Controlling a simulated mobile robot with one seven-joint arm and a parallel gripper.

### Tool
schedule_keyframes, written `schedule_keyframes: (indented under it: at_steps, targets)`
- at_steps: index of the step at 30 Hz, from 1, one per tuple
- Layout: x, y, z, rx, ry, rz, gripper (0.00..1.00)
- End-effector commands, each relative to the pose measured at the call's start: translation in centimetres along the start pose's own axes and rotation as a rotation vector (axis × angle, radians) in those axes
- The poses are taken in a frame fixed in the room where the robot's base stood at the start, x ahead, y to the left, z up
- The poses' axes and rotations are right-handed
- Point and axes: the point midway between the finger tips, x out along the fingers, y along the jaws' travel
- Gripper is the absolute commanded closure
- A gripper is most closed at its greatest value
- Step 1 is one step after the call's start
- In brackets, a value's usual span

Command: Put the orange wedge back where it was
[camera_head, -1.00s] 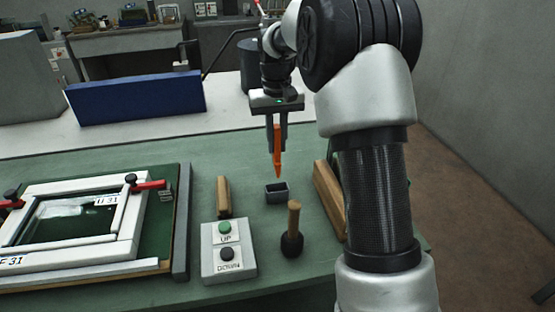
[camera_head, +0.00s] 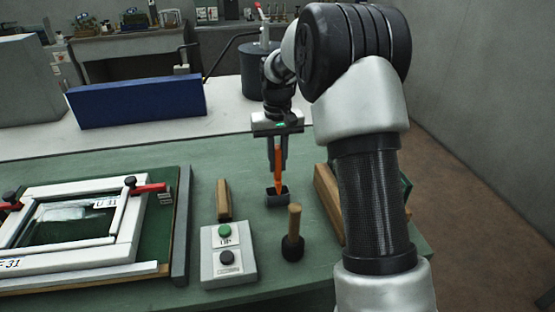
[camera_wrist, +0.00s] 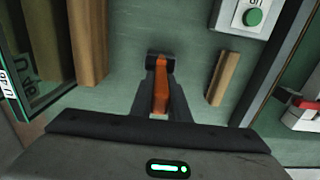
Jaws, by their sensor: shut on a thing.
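The orange wedge (camera_head: 278,172) is upright between the fingers of my gripper (camera_head: 278,165), which is shut on it. Its lower tip is at or inside the mouth of a small dark open-topped holder (camera_head: 277,201) on the green bench; how deep it reaches is hidden by the holder's wall. In the wrist view the orange wedge (camera_wrist: 160,95) lies between my fingers (camera_wrist: 160,100), in line with the dark holder (camera_wrist: 160,62).
A dark-headed mallet (camera_head: 293,235) stands just in front of the holder. Wooden bars (camera_head: 328,200) lie to the right. A white frame (camera_head: 75,230) with red clamps is at far left.

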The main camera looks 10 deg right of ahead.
Motion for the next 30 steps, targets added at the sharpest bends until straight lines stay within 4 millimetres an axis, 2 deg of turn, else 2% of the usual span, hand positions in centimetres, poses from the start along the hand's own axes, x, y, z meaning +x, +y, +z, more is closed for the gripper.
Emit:
schedule_keyframes:
  at_steps: [2,3,6,14,17,20,30]
  targets:
    - [0.0,0.0,0.0,0.0,0.001,0.0,1.0]
    - [0.0,0.0,0.0,0.0,0.0,0.0,0.8]
    - [0.0,0.0,0.0,0.0,0.0,0.0,0.66]
    - [-0.1,0.0,0.0,0.0,0.001,0.0,0.66]
    - [-0.7,0.0,-0.1,0.0,0.002,0.0,0.66]
    - [-1.9,0.0,-0.1,0.0,0.004,0.0,0.66]
    - [-9.4,0.0,-0.1,0.0,0.004,0.0,0.66]
